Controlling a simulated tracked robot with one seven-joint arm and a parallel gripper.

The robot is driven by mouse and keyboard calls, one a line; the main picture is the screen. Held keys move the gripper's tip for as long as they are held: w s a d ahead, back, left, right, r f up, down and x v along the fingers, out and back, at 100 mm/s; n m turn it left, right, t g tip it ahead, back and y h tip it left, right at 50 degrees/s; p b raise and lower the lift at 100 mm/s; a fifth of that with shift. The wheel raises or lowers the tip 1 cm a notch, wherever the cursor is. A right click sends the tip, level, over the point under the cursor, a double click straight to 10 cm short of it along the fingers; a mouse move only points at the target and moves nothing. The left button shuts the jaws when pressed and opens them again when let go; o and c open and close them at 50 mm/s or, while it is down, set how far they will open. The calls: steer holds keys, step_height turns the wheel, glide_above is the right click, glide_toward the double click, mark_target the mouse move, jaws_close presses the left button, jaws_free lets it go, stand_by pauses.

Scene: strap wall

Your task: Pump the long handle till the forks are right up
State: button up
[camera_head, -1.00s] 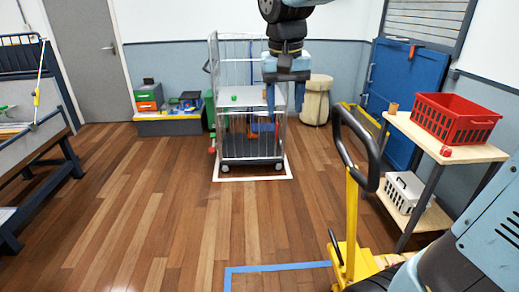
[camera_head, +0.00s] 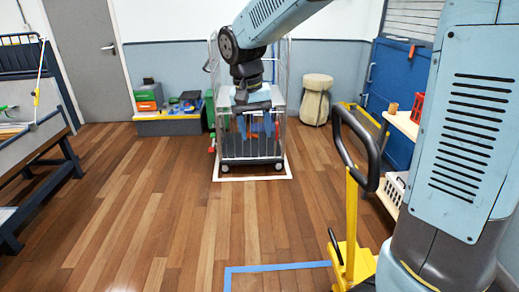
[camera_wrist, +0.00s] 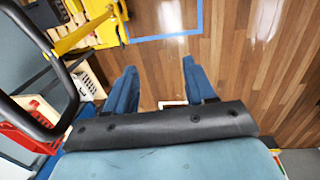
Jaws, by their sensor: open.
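A yellow pallet truck (camera_head: 350,258) stands at the lower right of the head view, partly hidden by my arm. Its long handle (camera_head: 351,215) rises nearly upright and ends in a black loop grip (camera_head: 362,150). In the wrist view the black loop (camera_wrist: 73,100) shows at the left, with yellow parts of the truck (camera_wrist: 85,37) above it. The forks cannot be made out. My gripper (camera_head: 258,128) is apart from the handle, to its left in the head view. Its two blue fingers (camera_wrist: 158,88) are open with nothing between them.
A wire cage trolley (camera_head: 252,147) stands on a white-outlined floor patch behind my gripper. A wooden shelf (camera_head: 402,124) with a white basket (camera_head: 393,190) and a red crate (camera_head: 417,107) is at the right. Blue tape (camera_head: 275,267) marks the floor. The middle floor is clear.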

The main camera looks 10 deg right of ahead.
step_height(320, 180, down, 6)
steer(key=shift+d+f, duration=0.15)
steer(key=shift+d, duration=0.3)
jaws_close()
stand_by(0.4)
stand_by(0.8)
jaws_free()
stand_by(0.4)
step_height(320, 180, up, 14)
steer(key=a, duration=0.1)
steer(key=shift+a+f, duration=0.2)
steer(key=shift+a, duration=0.2)
